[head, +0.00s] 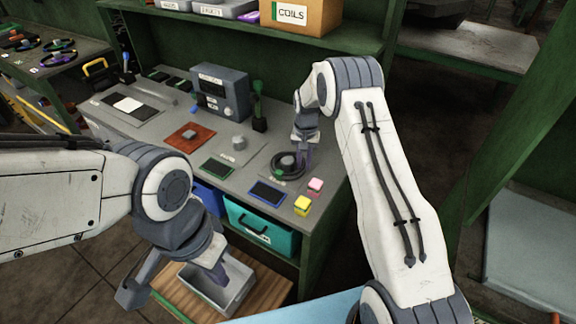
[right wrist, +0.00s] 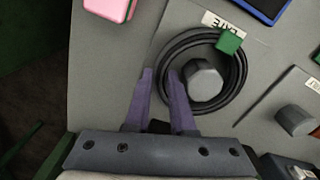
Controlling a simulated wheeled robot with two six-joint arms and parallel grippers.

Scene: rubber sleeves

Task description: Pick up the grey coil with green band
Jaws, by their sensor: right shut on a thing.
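The grey coil with the green band (right wrist: 243,75) lies around a grey hexagonal post on a flat plate in the right wrist view. Its green band (right wrist: 230,42) is at the upper right of the loop, near a white label. In the head view the coil (head: 277,170) is at the front right of the bench. My right gripper (right wrist: 160,72) is shut on the coil's near left side, with purple fingers either side of the strand. My left gripper (head: 183,277) is open and empty, low in front of the bench, beside a grey bin.
Pink (head: 315,185) and yellow (head: 302,204) blocks stand near the coil at the bench edge. A blue-framed pad (head: 267,193) lies beside it. A dark green upright tool (head: 259,110) and a grey box device (head: 220,92) stand behind. A teal drawer (head: 262,232) sits below.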

